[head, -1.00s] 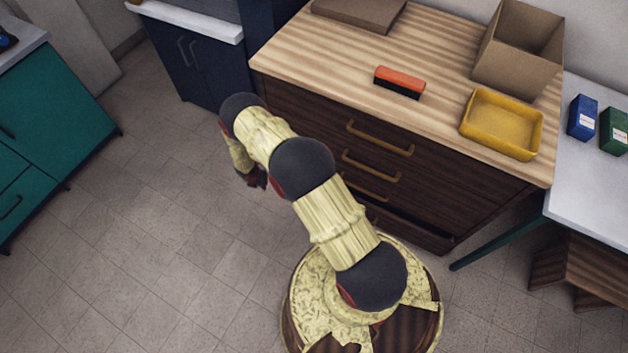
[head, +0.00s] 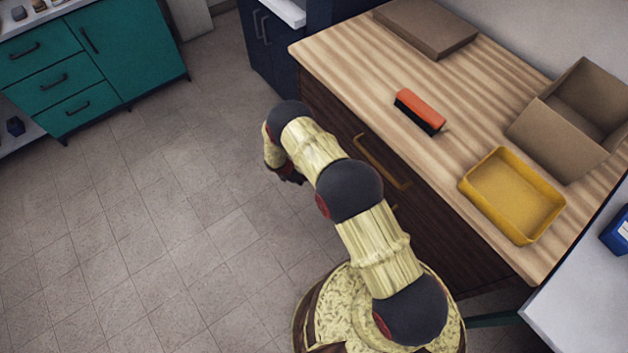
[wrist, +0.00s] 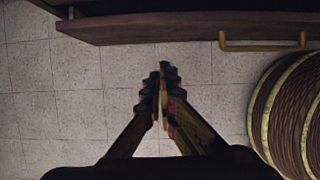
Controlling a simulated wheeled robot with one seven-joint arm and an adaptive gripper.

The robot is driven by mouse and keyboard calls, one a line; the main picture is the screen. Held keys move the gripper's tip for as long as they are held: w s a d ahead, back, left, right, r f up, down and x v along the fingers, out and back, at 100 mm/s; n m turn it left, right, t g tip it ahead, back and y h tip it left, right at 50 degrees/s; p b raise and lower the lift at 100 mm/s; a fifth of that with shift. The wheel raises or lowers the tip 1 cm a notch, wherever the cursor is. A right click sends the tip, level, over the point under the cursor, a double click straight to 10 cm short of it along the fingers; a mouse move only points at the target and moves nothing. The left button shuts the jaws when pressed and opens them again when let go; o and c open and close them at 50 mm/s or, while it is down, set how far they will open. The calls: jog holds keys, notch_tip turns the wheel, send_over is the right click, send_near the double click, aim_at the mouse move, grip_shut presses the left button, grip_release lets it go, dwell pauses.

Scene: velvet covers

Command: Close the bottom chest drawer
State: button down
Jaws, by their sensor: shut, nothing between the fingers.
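The chest (head: 330,108) has a dark brown front with brass handles, under a striped wooden top. In the head view its lower drawers are hidden behind my arm. In the wrist view a brown drawer front (wrist: 150,28) with a brass handle (wrist: 262,47) crosses the top of the picture. A dark strip shows behind its left part, so it seems to stand out from the chest. My gripper (wrist: 160,82) is shut and empty above the floor, apart from the drawer front. In the head view my gripper (head: 291,178) is partly hidden by its own wrist.
A yellow tray (head: 512,197), a red-and-black brush (head: 419,111), an open cardboard box (head: 575,122) and a flat brown box (head: 425,27) are on the chest top. A teal cabinet (head: 95,62) stands at the upper left. Tiled floor is clear left of my arm.

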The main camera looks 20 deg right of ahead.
jog(key=w+d+f+b, duration=0.2)
jog(key=d+f+b, duration=0.3)
jog(key=d+f, duration=0.2)
jog(key=shift+w+f, duration=0.3)
jog(key=shift+f, duration=0.6)
jog(key=shift+d, duration=0.1)
